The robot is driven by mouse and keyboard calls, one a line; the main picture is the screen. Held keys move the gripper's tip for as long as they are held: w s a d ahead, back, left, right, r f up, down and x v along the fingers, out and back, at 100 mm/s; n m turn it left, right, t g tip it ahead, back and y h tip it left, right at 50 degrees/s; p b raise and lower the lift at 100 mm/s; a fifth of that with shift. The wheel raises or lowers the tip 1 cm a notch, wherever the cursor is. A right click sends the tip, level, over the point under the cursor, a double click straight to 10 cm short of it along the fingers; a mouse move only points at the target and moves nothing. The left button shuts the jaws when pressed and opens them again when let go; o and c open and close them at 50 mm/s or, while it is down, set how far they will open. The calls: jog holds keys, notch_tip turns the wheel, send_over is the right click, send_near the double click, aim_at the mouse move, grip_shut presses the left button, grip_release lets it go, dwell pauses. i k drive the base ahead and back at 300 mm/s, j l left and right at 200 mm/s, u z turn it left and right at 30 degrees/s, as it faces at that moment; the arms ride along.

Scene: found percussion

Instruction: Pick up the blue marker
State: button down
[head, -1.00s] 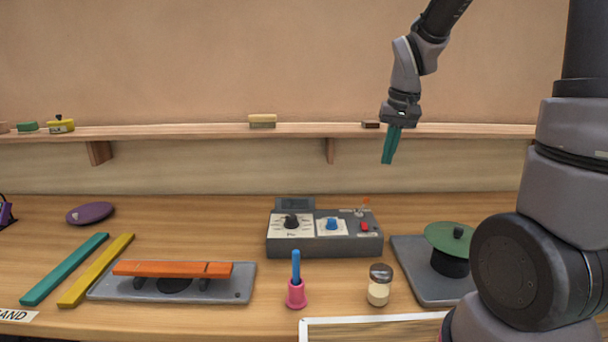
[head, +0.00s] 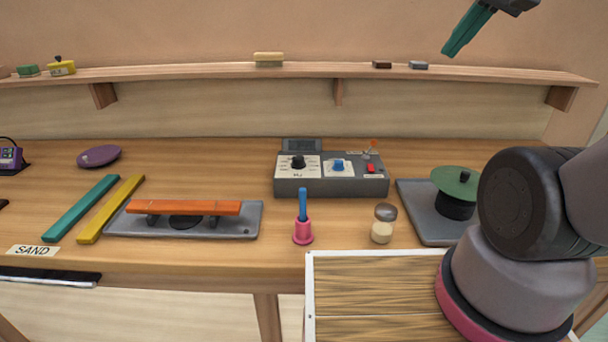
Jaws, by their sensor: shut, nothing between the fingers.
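The blue marker (head: 302,203) stands upright in a pink holder (head: 303,232) near the front edge of the workbench. The holder hides its lower end. My gripper (head: 451,47), with teal fingers, is at the top right of the head view, high above the bench and in front of the back wall. It is shut and empty, far up and to the right of the marker.
Behind the marker is a grey control box (head: 331,185) with knobs. A shaker jar (head: 383,223) stands to its right, and an orange bar (head: 184,207) on a grey base lies to its left. A green disc (head: 455,183) sits farther right. A shelf (head: 220,73) spans the wall.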

aim_at(303, 191)
jog(key=u, duration=1.45)
jog(key=j+z, duration=0.15)
jog(key=z, duration=0.35)
jog(key=i+j+z, duration=0.1)
jog(key=z, duration=0.35)
jog(key=k+j+z, duration=0.15)
jog(key=k+j, duration=0.15)
jog(key=k, duration=0.2)
jog(key=j+z, duration=0.25)
jog(key=j, duration=0.2)
jog(key=k+j+z, duration=0.2)
jog(key=j, duration=0.2)
jog(key=j+z, duration=0.25)
jog(key=j, duration=0.2)
jog(key=k+j+z, duration=0.25)
jog(key=i+j, duration=0.05)
jog(key=j, duration=0.05)
